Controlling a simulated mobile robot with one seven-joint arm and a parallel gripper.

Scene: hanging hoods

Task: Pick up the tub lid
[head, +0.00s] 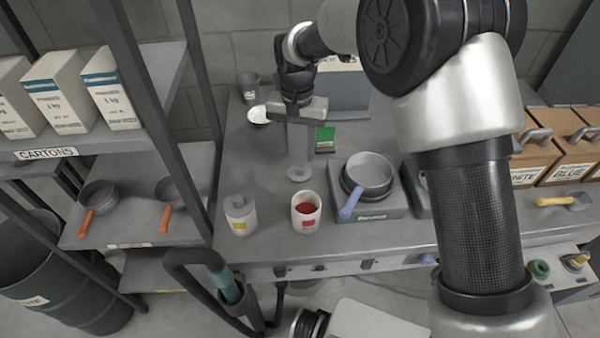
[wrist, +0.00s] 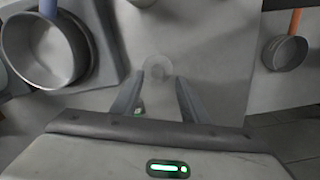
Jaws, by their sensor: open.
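The tub lid (head: 300,173) is a small pale grey disc with a knob, lying flat on the grey bench behind the open tub. It also shows in the wrist view (wrist: 158,66), just beyond and between my fingertips. My gripper (head: 299,155) points down above the lid, open and empty; its two fingers also show in the wrist view (wrist: 159,80). I cannot tell the exact height of the fingertips over the lid. The open white tub (head: 306,222) has red contents and a red label. A lidded tub (head: 239,227) with a yellow label stands to its left.
A pot with a blue handle (head: 367,173) sits on a hotplate (head: 384,211) right of the lid. A white bowl (head: 258,115), a dark cup (head: 248,87) and a green-marked block (head: 326,136) stand behind. A shelf rack (head: 205,80) rises on the left.

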